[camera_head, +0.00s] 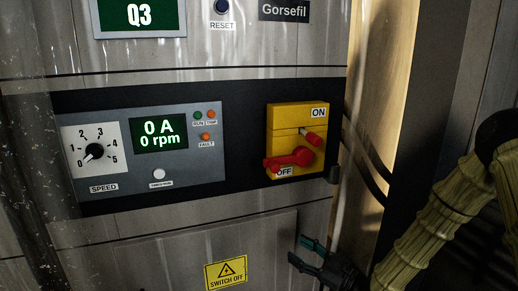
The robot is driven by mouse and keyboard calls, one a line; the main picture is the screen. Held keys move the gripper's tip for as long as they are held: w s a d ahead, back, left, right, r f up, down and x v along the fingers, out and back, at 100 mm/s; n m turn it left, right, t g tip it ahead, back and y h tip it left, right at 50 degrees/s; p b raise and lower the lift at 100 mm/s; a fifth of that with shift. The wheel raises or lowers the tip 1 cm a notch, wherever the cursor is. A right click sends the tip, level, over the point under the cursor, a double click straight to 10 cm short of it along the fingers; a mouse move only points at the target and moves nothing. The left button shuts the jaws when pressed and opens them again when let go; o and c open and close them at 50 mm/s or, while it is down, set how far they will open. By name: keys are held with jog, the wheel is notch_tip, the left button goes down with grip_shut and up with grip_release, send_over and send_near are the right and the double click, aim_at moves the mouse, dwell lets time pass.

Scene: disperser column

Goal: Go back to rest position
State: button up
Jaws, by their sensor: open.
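My gripper (304,253) is at the lower right of the view, in front of the grey metal cabinet. Its two dark fingers with teal parts are spread apart, with nothing seen between them. It is below the yellow switch box (283,120) and apart from it. The red rotary handle (290,158) on this box lies nearly level, just above the OFF label. A smaller red piece sticks out near the ON label.
The control panel (200,190) left of the switch has a speed dial (95,152) and a display (159,135) reading 0 A, 0 rpm. A yellow SWITCH OFF sign (226,273) is below. Dark cables (366,165) run down the cabinet's right side.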

jog(key=s+d+f+m+g+h, duration=0.15)
jog(key=s+f+m+h, duration=0.45)
jog(key=f, duration=0.7)
jog(key=s+d+f+m+g+h, duration=0.1)
jog(key=s+f+m+g+h, duration=0.2)
jog(key=s+f, duration=0.8)
jog(key=s+d+f+m+g+h, duration=0.2)
jog(key=s+f, duration=0.1)
jog(key=s, duration=0.5)
jog(key=s+d+f+m+g+h, duration=0.2)
jog(key=s+d+f+g, duration=0.1)
jog(key=s, duration=0.5)
jog(key=s+d+f+m+g+h, duration=0.1)
jog(key=s+d+f+g+h, duration=0.1)
jog(key=s+f, duration=0.3)
jog(key=s, duration=0.4)
jog(key=shift+d+m, duration=0.3)
jog(key=shift+m, duration=0.1)
jog(key=shift+g, duration=0.25)
jog(key=shift+c, duration=0.5)
